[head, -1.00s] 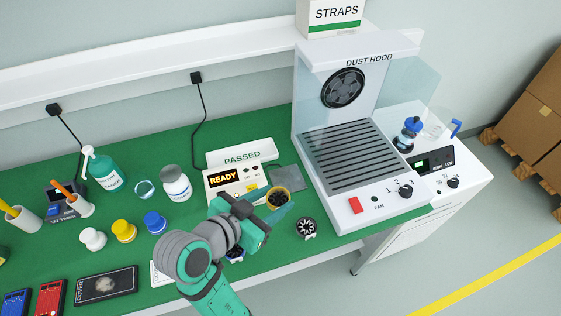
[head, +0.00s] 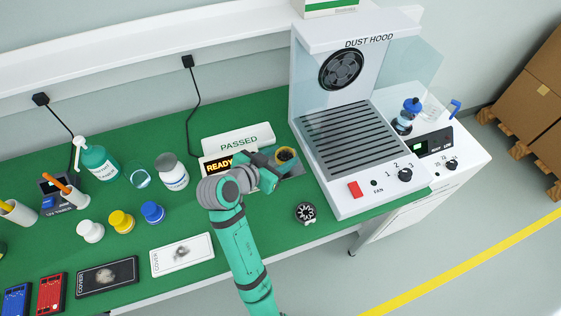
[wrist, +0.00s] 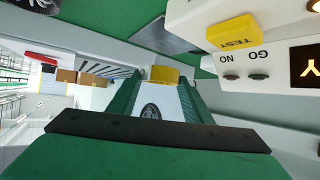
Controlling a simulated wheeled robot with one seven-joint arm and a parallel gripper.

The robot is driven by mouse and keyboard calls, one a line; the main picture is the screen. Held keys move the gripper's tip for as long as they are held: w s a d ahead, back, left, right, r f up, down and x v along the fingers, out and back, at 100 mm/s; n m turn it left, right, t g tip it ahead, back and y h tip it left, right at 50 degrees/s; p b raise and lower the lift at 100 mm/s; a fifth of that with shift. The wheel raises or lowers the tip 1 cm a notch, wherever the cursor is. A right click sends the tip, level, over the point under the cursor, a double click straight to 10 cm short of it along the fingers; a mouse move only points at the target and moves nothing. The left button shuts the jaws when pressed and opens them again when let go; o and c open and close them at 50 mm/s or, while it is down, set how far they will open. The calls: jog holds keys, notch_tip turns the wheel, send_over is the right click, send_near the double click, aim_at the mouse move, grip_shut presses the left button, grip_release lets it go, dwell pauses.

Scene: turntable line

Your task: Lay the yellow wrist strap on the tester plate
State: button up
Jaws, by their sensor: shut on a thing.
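The tester (head: 214,166) is a white box with a lit READY display, partly hidden by my arm. The wrist view shows its yellow TEST button (wrist: 232,33). The grey tester plate (head: 295,170) lies right of the box, mostly behind my gripper. It also shows in the wrist view (wrist: 165,36), beyond the strap. I cannot tell whether strap and plate touch.
The dust hood (head: 352,190) stands close on the right. A PASSED tray (head: 238,143) is behind the tester. Bottles, small coloured jars and covers fill the left of the green bench.

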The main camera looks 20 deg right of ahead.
aim_at(282, 162)
jog(key=shift+w+d+f, duration=0.4)
jog(key=shift+f, duration=0.25)
notch_tip(282, 162, down, 3)
jog(key=shift+w+f, duration=0.1)
jog(key=shift+w, duration=0.1)
jog(key=shift+f, duration=0.1)
jog(key=o, duration=0.7)
jog(key=shift+o, duration=0.2)
